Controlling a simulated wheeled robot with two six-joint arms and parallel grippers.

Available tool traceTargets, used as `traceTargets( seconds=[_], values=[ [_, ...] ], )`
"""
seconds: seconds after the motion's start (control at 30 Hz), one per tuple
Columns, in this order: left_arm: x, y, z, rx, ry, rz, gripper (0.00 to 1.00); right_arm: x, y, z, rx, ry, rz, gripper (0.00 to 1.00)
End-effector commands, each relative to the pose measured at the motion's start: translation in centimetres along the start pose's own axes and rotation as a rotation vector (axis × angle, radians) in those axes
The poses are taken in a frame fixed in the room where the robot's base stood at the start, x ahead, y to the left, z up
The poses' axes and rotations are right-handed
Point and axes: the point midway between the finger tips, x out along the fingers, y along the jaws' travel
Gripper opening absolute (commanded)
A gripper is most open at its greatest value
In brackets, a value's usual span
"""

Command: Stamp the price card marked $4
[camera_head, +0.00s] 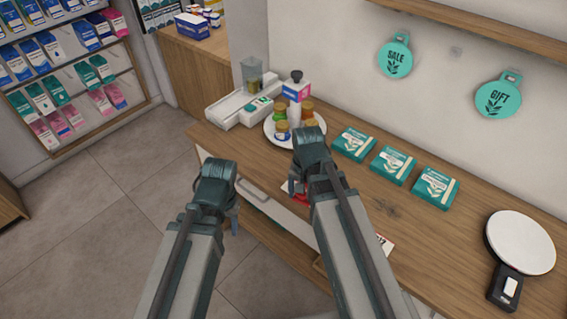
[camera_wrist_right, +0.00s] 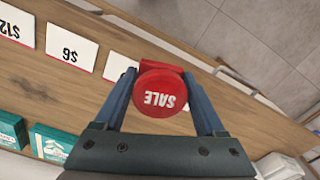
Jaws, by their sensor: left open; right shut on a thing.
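My right gripper (camera_head: 303,187) is shut on a red round stamp (camera_wrist_right: 160,92) with SALE in white on its face; a bit of red shows beneath the gripper in the head view. In the right wrist view, white price cards lie along the counter edge: a $12 card (camera_wrist_right: 12,24), a $6 card (camera_wrist_right: 70,47) and a third card (camera_wrist_right: 118,66), partly behind my finger and the stamp. The third card's marking is hidden, so I cannot read a $4. I cannot tell whether the stamp touches it. My left gripper (camera_head: 233,212) is open and empty, left of the counter front.
Teal boxes (camera_head: 394,165) stand in a row on the wooden counter (camera_head: 455,225). A round tray (camera_head: 269,139) with several bottles is behind my right gripper. A white round-topped device (camera_head: 520,243) is at right.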

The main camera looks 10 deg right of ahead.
Motion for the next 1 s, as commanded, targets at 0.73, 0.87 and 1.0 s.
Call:
traceTargets(
  seconds=[0.73, 0.87, 1.0],
  values=[
    [-0.6, -0.1, 0.0, 0.000, 0.000, 0.000, 0.50, -0.6, -4.9, -6.3, 0.222, 0.000, 0.000, 0.37],
    [0.5, 0.1, 0.0, 0.000, 0.000, 0.000, 0.50, 0.5, -4.9, -6.3, 0.221, 0.000, 0.000, 0.37],
    [2.0, 0.2, -0.1, 0.000, 0.000, 0.000, 0.50, 2.0, -4.9, -6.3, 0.221, 0.000, 0.000, 0.37]
  ],
)
